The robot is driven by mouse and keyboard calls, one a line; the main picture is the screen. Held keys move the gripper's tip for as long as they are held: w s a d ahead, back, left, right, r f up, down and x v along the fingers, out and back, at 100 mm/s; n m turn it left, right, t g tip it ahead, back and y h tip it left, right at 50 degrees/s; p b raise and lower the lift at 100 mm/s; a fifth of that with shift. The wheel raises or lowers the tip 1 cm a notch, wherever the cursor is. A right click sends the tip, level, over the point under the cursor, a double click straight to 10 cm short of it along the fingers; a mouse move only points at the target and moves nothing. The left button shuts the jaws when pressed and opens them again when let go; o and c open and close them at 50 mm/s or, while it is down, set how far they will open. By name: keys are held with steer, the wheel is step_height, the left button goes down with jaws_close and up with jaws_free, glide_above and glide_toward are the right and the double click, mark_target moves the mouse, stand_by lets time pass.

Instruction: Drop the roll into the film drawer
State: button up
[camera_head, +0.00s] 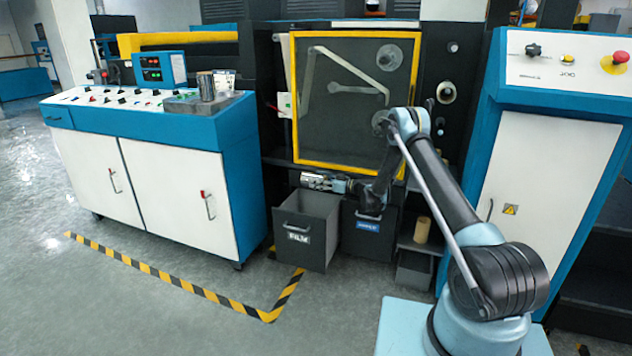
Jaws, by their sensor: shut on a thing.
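The film drawer (314,255) is a dark grey open-topped bin with a white FILM label on its front. It stands pulled out below the yellow-framed panel. My gripper (318,181) reaches in from the right and is above the drawer's opening, near its back edge. It is shut on a small, silvery roll, whose outline is hard to separate from the fingers at this size. The inside of the drawer shows only in part, and its floor is hidden.
A second drawer (368,242) with a blue label stands just right, under my arm. A tan roll (421,230) stands on a low shelf farther right. A blue-and-white console (185,185) flanks the left. Striped tape (200,291) marks open floor in front.

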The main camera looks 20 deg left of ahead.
steer(key=f, duration=0.1)
steer(key=a+f, duration=0.1)
steer(key=s+f, duration=0.1)
steer(key=shift+a, duration=0.35)
steer(key=shift+s+a+f, duration=0.1)
steer(key=shift+f, duration=1)
steer(key=o, duration=1.3)
steer(key=shift+o, duration=0.2)
steer(key=s+d, duration=0.1)
steer(key=d, duration=1.1)
